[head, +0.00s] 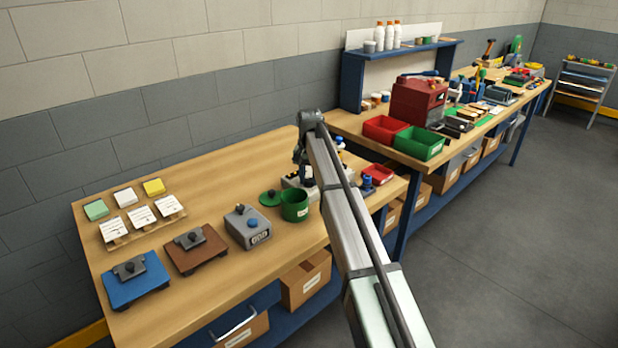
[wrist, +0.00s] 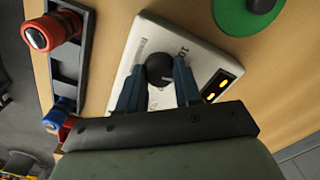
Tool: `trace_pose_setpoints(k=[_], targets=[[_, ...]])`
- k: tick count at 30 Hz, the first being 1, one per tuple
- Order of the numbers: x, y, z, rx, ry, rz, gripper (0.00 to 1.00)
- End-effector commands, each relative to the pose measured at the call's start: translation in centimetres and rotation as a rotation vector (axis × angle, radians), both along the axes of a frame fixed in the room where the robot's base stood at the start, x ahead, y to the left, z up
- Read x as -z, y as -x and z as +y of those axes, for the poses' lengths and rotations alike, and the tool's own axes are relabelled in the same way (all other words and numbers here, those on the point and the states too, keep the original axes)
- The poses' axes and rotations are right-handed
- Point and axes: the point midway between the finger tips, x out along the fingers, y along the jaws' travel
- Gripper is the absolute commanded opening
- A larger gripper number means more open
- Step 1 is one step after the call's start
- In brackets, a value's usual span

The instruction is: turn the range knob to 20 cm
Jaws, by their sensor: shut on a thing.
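The range knob (wrist: 160,70) is a round black knob on a white instrument box (wrist: 147,32) with printed markings, one reading like "10", and two lit yellow indicators (wrist: 218,83). My gripper (wrist: 159,82) is shut on the knob, with one blue finger on each side in the wrist view. In the head view my gripper (head: 301,168) is over the white box (head: 290,182), and my arm hides much of it. I cannot make out the knob's pointer or its exact setting.
A green lid (wrist: 235,18) with a black handle lies close to the box. A dark rack (wrist: 68,70) with a red-topped item (wrist: 50,30) is on the other side. A green pot (head: 295,206) and a grey device (head: 246,228) stand nearby.

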Motion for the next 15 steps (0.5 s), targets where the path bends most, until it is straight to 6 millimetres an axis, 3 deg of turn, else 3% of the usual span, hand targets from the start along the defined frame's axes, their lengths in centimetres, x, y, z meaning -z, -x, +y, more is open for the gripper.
trace_pose_setpoints(k=[15], targets=[[-0.04,-0.02,0.01,0.220,0.000,0.000,0.03]])
